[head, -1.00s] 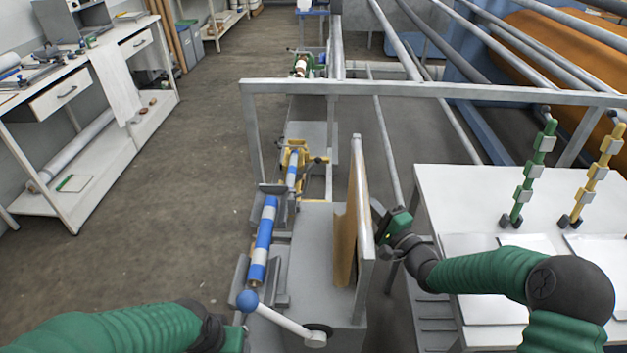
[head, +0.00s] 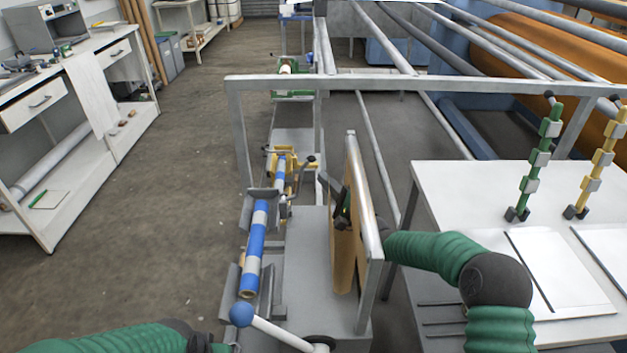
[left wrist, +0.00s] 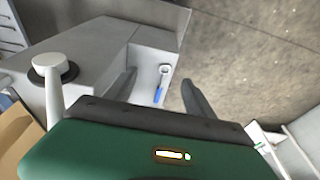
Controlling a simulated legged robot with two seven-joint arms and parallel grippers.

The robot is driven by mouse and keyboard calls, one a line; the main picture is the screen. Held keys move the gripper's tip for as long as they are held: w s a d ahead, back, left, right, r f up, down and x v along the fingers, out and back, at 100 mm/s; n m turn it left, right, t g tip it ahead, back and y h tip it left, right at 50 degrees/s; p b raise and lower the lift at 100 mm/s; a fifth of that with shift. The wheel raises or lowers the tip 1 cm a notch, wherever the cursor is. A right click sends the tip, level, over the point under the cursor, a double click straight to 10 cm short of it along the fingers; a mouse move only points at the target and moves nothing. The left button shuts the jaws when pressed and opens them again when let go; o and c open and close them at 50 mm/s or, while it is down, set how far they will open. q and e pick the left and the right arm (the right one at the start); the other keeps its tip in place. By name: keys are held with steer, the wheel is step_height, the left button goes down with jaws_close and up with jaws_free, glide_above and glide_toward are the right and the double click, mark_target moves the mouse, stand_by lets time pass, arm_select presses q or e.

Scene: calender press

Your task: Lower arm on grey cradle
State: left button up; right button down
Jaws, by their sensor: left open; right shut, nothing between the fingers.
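The grey cradle (head: 276,290) stands at the front and bears a blue-and-white roll (head: 255,240). A pale lever arm (head: 282,333) with a blue ball knob (head: 242,314) slants beside the cradle's near end, from a dark round pivot. In the left wrist view, the pivot end of a pale lever (left wrist: 52,75) shows at left. My left gripper (left wrist: 160,95) is open, with nothing held between its fingers; it is mostly cut off in the head view. My right gripper (head: 338,195) is shut and empty by the upright brown panel (head: 345,240), which partly overlaps it.
A yellow cradle (head: 284,160) and a green one (head: 292,94) stand farther back in line. A grey frame bar (head: 420,83) crosses above. A white table (head: 450,180) with green and yellow upright stands is at right. Open floor (head: 185,180) lies left.

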mark_target(298, 180)
steer(key=a, duration=0.1)
steer(key=a+r, duration=0.1)
steer(key=a, duration=0.1)
steer(key=shift+w+a, duration=0.15)
